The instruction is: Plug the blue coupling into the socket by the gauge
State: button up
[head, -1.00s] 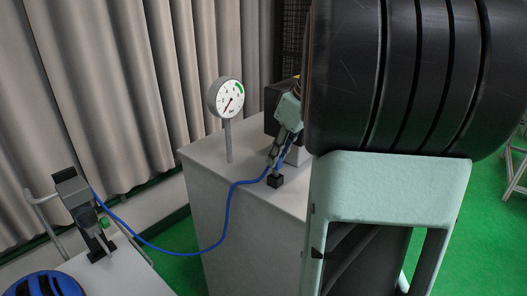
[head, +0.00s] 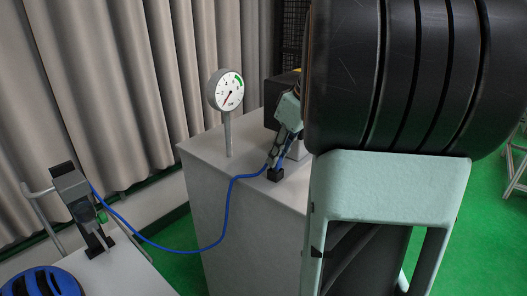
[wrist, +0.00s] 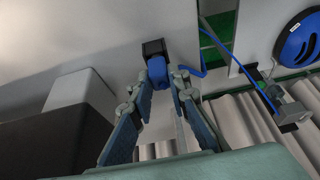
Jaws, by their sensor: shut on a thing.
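The blue coupling (wrist: 158,66) is between my fingertips in the wrist view. My gripper (wrist: 163,78) is shut on it. The black socket block (wrist: 153,47) is directly beyond the coupling, and the two appear to touch. I cannot tell how deep the coupling sits in it. In the head view my gripper (head: 274,160) points down at the socket block (head: 275,175) on the grey cabinet top, and my fingers mostly hide the coupling. The round white gauge (head: 227,91) stands on a post to the left of the socket.
The blue hose (head: 229,205) hangs from the coupling across a gap to a dark lever device (head: 78,200) on a lower pale surface. A blue helmet-like object (head: 45,283) lies near it.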

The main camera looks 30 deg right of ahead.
jog(key=shift+f, duration=0.2)
jog(key=o, duration=0.9)
jog(key=shift+o, duration=0.2)
jog(key=v, duration=1.2)
jog(key=shift+w, duration=0.1)
